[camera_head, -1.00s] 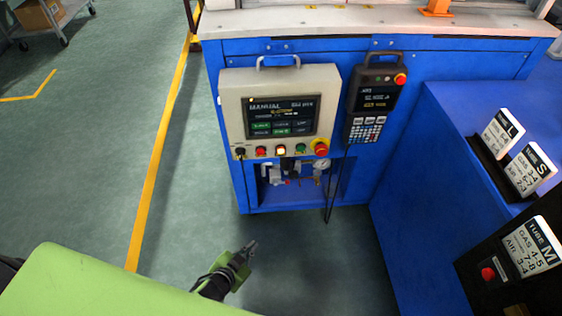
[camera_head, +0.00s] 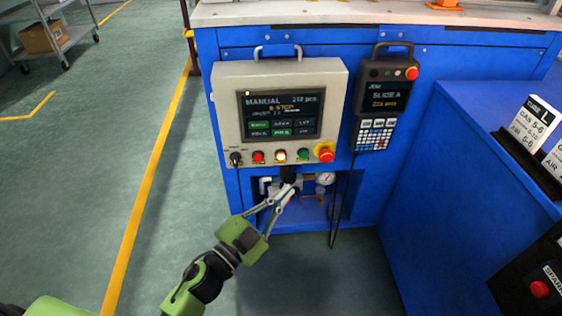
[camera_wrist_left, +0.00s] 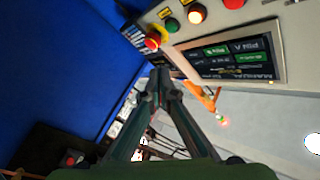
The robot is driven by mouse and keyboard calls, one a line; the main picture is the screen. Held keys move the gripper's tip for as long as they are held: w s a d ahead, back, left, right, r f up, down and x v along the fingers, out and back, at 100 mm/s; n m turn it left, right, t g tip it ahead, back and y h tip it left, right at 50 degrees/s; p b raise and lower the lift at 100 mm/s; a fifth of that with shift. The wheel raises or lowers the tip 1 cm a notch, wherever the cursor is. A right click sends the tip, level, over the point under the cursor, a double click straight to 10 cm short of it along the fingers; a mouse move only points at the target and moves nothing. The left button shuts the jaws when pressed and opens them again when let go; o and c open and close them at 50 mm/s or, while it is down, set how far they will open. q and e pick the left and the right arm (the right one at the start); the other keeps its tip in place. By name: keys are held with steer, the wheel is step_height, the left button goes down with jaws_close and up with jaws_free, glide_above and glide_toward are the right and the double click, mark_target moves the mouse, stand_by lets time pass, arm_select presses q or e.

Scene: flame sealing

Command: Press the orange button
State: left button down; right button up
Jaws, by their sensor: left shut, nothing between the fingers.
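The orange button (camera_head: 281,156) is a small lit button in the row along the bottom of the beige control panel (camera_head: 226,100). It sits between a red button and a green button. In the left wrist view, the lit orange button (camera_wrist_left: 196,14) glows near the top edge. My left gripper (camera_head: 289,188) is shut and empty, with its fingertips a little below the button row in the head view. In the left wrist view its fingertips (camera_wrist_left: 160,82) appear apart from the button. My right gripper is in neither current view.
A red emergency stop (camera_head: 326,155) with a yellow collar stands at the right of the row. A handheld pendant (camera_head: 386,98) hangs to the right. A gauge (camera_head: 326,179) and fittings sit in the recess below. A blue cabinet (camera_head: 440,200) stands at right.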

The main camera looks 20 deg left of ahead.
mark_target(281, 156)
arm_select(q)
steer(key=shift+w, duration=0.1)
steer(key=w+a, duration=0.3)
steer(key=w, duration=0.5)
arm_select(e)
steer(key=w, duration=0.1)
steer(key=w+a+r+t, duration=0.1)
steer(key=shift+w+r, duration=0.15)
steer(key=shift+w, duration=0.2)
arm_select(q)
steer(key=shift+w, duration=0.1)
stand_by(1.1)
steer(key=shift+w+a, duration=0.15)
steer(key=shift+w, duration=0.2)
arm_select(e)
steer(key=shift+s+d+f, duration=0.3)
steer(key=shift+s+f, duration=0.05)
steer(key=shift+s, duration=0.3)
